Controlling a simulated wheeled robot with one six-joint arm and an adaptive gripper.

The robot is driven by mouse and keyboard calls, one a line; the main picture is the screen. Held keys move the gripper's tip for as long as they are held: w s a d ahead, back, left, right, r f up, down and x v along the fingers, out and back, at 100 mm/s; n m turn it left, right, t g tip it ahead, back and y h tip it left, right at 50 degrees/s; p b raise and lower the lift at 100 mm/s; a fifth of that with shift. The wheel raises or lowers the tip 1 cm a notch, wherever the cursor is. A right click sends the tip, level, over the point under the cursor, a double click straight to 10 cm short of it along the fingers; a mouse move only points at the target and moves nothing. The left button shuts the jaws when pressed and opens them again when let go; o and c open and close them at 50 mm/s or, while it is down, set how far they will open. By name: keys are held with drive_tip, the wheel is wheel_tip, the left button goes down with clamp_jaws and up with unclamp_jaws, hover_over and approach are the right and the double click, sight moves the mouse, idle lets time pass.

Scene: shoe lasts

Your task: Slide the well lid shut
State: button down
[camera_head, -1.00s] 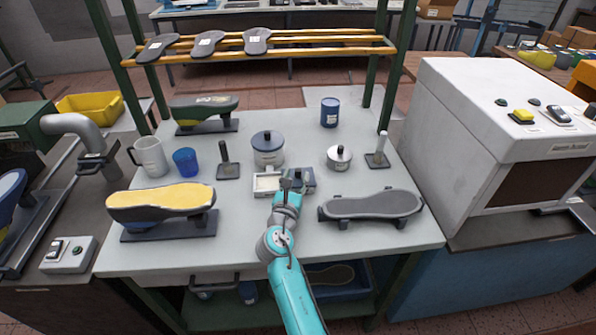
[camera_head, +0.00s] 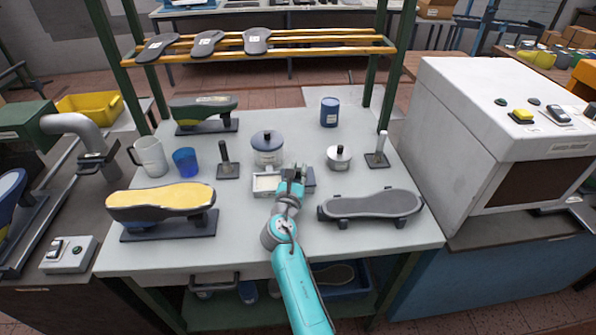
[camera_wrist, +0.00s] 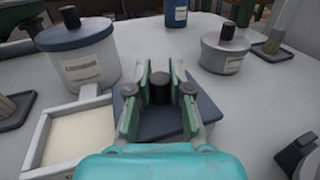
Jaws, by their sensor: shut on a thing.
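The well (camera_head: 267,184) is a small white-rimmed tray with pale cream contents, near the middle of the worktable. It also shows at the left in the wrist view (camera_wrist: 38,142), with its cream contents uncovered. The dark blue-grey lid (camera_wrist: 208,112) lies right of the well. In the head view only a bit of the lid (camera_head: 310,182) shows beside my gripper (camera_head: 293,172). In the wrist view my gripper (camera_wrist: 160,84) is shut on the lid's dark upright knob (camera_wrist: 159,92), one finger on each side. My gripper hides part of the lid.
A lidded pot (camera_head: 267,152) stands just behind the well, and a smaller pot (camera_head: 339,157) stands behind right. A dark sole-shaped piece (camera_head: 371,204) lies to the right. A yellow-topped last (camera_head: 160,201) and a blue cup (camera_head: 185,161) are on the left.

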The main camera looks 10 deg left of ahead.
drive_tip(key=a, duration=0.2)
drive_tip(key=s+a, duration=0.1)
drive_tip(key=a, duration=0.2)
drive_tip(key=s+a, duration=0.1)
drive_tip(key=a, duration=0.2)
drive_tip(key=shift+s+a, duration=0.25)
drive_tip(key=c, duration=1)
unclamp_jaws()
drive_tip(key=shift+a, duration=0.15)
drive_tip(key=shift+s, duration=0.1)
drive_tip(key=s, duration=1.1)
drive_tip(key=shift+s+a, duration=0.15)
drive_tip(key=shift+s, duration=0.25)
